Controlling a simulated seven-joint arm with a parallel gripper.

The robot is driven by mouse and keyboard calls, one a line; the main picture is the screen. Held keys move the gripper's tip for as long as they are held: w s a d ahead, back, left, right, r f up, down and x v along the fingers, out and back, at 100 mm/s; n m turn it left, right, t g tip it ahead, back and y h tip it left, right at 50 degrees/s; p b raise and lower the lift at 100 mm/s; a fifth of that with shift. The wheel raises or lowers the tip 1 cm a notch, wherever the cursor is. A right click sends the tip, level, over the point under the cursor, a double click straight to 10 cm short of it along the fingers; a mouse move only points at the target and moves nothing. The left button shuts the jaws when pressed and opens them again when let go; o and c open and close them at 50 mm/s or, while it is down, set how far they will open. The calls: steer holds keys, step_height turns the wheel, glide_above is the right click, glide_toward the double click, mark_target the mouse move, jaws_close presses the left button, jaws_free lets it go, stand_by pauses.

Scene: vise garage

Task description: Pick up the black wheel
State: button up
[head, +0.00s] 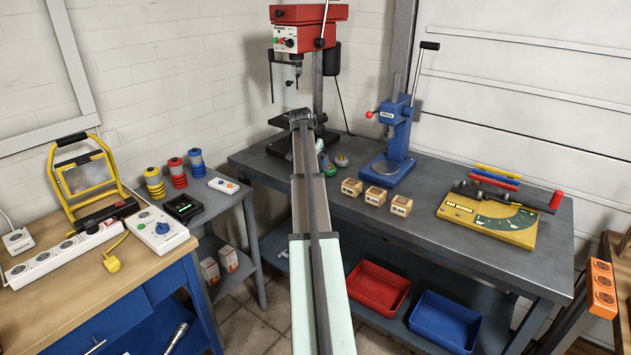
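I cannot make out a black wheel for certain. Two small round pieces lie on the grey workbench (470,240) just right of my arm: a dark and greenish one (330,169) and one with an orange-brown top (341,160). Both are too small to identify. My arm reaches from the bottom middle up to the bench's back left, by the drill press. Its far end bends down behind the long link. My gripper's fingers are hidden there, so I see neither their opening nor anything held.
The red drill press (308,14) stands behind my arm. Right of it are a blue press (398,130), small wooden blocks (376,196) and a yellow bending tool (486,218). Red (378,288) and blue (445,320) bins sit below. The bench's front middle is clear.

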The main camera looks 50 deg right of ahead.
steer(key=shift+x, duration=3.45)
steer(key=shift+r, duration=0.1)
steer(key=c, duration=1.2)
steer(key=shift+c, duration=0.2)
